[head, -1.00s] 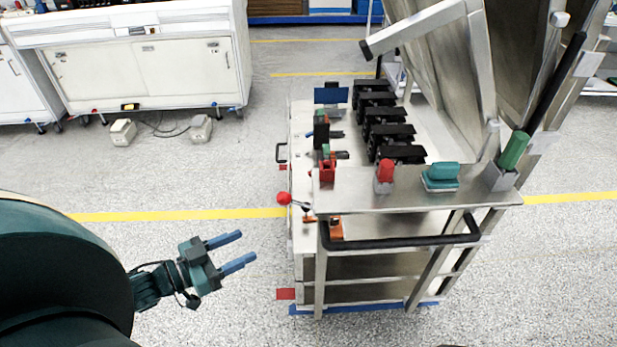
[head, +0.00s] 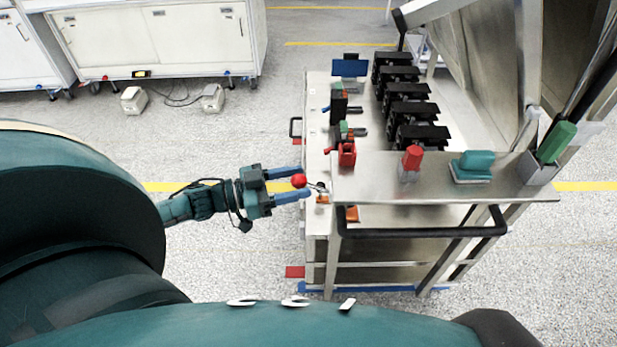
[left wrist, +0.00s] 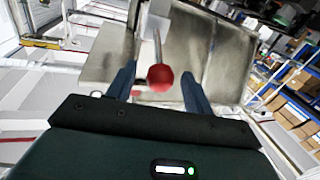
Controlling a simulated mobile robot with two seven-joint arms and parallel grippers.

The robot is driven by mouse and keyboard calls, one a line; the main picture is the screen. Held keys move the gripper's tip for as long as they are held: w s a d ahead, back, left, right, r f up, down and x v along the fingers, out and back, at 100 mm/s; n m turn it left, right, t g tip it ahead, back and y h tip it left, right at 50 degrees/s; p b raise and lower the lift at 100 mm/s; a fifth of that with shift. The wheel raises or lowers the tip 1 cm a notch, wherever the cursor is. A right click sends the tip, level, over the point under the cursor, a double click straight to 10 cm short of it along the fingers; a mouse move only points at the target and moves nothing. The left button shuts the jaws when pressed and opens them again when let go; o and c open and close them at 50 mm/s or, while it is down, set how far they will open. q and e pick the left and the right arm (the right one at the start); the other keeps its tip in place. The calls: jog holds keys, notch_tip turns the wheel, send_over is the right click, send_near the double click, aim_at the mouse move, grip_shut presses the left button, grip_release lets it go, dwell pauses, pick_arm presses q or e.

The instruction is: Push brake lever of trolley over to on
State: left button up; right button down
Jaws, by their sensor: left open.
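The brake lever is a thin rod with a red ball knob (head: 299,181) on the left side of the metal trolley (head: 450,187). My left gripper (head: 298,181) is open, and its two blue fingers lie on either side of the knob in the head view. The left wrist view shows the red knob (left wrist: 160,78) between the open fingers, with its rod running up the picture. I cannot tell whether a finger touches it. My right gripper is not in view.
The trolley top carries a red block (head: 347,155), a red-capped part (head: 412,160), a teal part (head: 473,166) and a green handle (head: 557,142). Several black units (head: 410,112) stand behind. A black handrail (head: 425,232) runs along the near side.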

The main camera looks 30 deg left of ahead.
aim_at(312, 186)
pick_arm(q)
jog(key=x, duration=0.3)
jog(key=shift+w+d, duration=0.15)
grip_shut()
dwell(0.5)
